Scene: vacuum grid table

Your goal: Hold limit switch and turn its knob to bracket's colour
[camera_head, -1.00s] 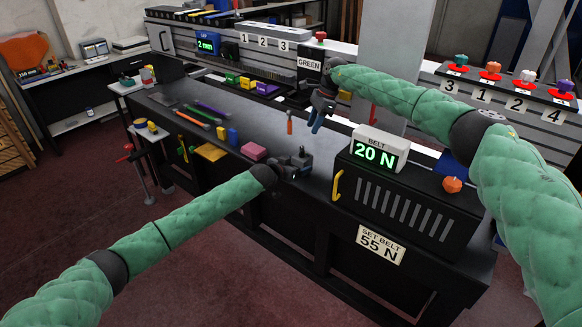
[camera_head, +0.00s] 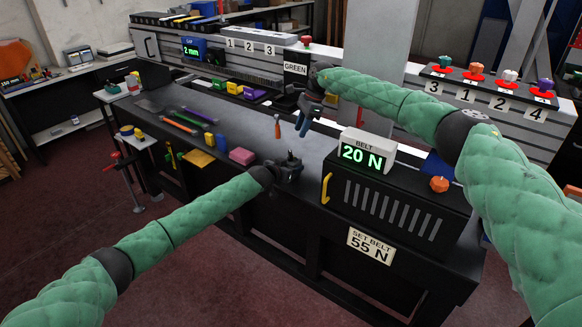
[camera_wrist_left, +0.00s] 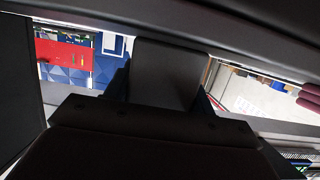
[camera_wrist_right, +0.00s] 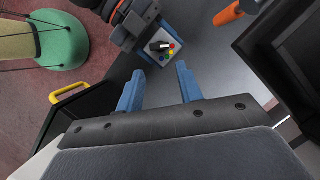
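The limit switch (camera_wrist_right: 160,52) is a small grey box with a black knob (camera_wrist_right: 158,45) and red, yellow and blue dots on its face. My left gripper (camera_head: 288,168) is shut on it, above the bench's front edge. In the left wrist view a grey block (camera_wrist_left: 165,75) fills the space between the fingers. My right gripper (camera_head: 307,114) is open and empty above the bench, behind the left one. In the right wrist view its blue fingers (camera_wrist_right: 160,88) are apart, with the switch just beyond them. I cannot tell which thing is the bracket.
A black belt unit (camera_head: 395,200) with a yellow handle (camera_head: 325,188) and "20 N" display stands to the right. An orange-handled tool (camera_head: 277,127) is behind the left gripper. A pink block (camera_head: 242,156) and several coloured parts lie left. The bench between is clear.

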